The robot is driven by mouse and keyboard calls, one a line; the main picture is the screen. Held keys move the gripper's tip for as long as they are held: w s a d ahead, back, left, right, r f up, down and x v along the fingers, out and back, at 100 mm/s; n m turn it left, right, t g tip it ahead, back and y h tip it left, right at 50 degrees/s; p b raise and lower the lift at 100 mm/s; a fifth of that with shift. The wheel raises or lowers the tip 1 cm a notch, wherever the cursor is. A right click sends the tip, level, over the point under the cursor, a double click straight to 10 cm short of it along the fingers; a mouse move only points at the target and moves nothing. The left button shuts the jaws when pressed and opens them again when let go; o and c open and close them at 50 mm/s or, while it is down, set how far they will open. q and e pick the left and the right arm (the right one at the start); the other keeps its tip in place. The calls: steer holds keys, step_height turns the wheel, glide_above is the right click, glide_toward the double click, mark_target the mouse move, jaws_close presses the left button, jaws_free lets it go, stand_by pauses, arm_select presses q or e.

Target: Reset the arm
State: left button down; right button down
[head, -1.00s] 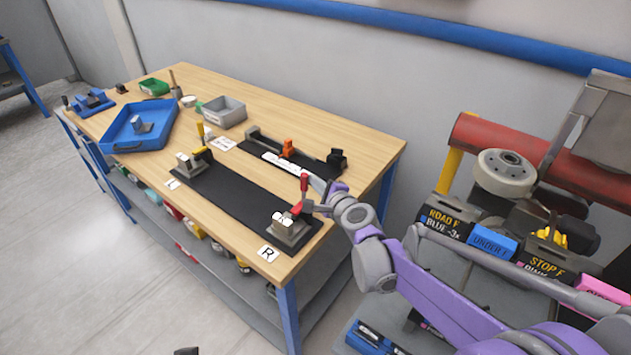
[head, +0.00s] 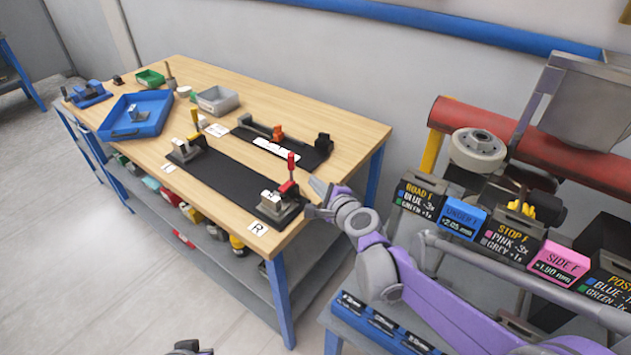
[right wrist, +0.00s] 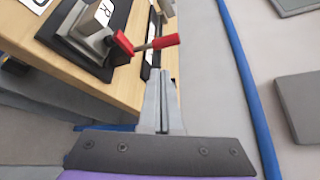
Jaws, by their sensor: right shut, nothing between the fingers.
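My right gripper (head: 316,199) is at the table's right front corner, just right of the right-hand clamp (head: 270,197). Its fingers are together and empty, as the right wrist view (right wrist: 163,78) also shows. The clamp has a red handle (head: 291,163) standing upright in the head view. In the right wrist view the red handle (right wrist: 165,41) lies just beyond the fingertips, apart from them as far as I can see. My left gripper cannot be made out.
The wooden table (head: 330,125) holds a black fixture plate (head: 227,172), a left clamp (head: 186,148), a blue tray (head: 160,104) and a grey bin (head: 217,99). A rack of labelled boxes (head: 510,238) stands at right. A dark piece shows at the bottom edge.

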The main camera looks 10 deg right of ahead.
steer(key=shift+w+f, duration=0.1)
steer(key=shift+w, duration=0.15)
steer(key=s+f+n+g, duration=0.3)
steer(key=s+n+g, duration=0.2)
steer(key=s+n, duration=1)
steer(key=s+d+f+n+g+h, duration=0.2)
steer(key=s+d+f, duration=0.1)
steer(key=s, duration=0.6)
steer(key=s+d+f+n+g+h, duration=0.2)
steer(key=s+d+f, duration=0.2)
steer(key=s, duration=0.5)
steer(key=shift+d+n+h, duration=0.3)
steer(key=shift+d, duration=0.4)
steer(key=shift+s, duration=0.1)
